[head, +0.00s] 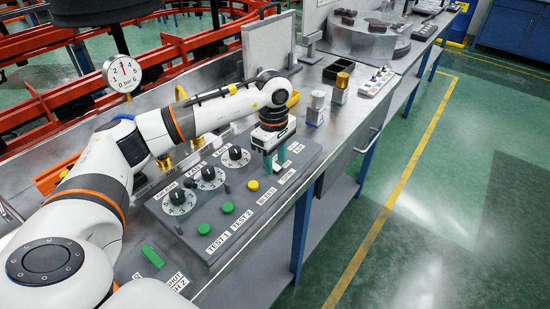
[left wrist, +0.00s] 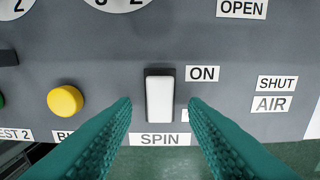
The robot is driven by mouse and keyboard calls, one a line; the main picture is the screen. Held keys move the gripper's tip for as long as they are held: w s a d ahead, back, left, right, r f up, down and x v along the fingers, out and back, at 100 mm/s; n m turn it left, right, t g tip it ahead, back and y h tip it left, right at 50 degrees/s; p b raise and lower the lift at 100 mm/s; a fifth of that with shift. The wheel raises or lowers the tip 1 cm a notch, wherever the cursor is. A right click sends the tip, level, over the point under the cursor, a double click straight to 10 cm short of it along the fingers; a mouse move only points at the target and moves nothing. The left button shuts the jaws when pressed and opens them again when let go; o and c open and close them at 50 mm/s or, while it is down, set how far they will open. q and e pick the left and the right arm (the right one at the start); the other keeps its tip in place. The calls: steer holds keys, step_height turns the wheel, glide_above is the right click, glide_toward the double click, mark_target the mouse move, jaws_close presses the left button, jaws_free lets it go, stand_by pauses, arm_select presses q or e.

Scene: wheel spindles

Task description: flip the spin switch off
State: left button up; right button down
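The spin switch (left wrist: 160,99) is a white rocker in a dark frame, above the SPIN label (left wrist: 160,139) in the left wrist view. An ON label (left wrist: 202,74) is at its upper right; a lower label is mostly hidden by a finger. The dark frame shows at the rocker's top end; I cannot tell which way it is set. My left gripper (left wrist: 160,104) is open, with a teal finger on each side of the switch and gaps between. My right gripper is not in view.
The grey control panel (head: 196,243) has a yellow button (head: 253,185) left of the gripper, green buttons (head: 228,207), and black dials (head: 235,157). AIR and SHUT labels lie right of the switch in the wrist view. The bench edge is close by; the floor beyond is clear.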

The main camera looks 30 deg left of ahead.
mark_target(274, 165)
arm_select(q)
step_height(274, 165, up, 12)
steer(key=shift+a, duration=0.15)
stand_by(0.7)
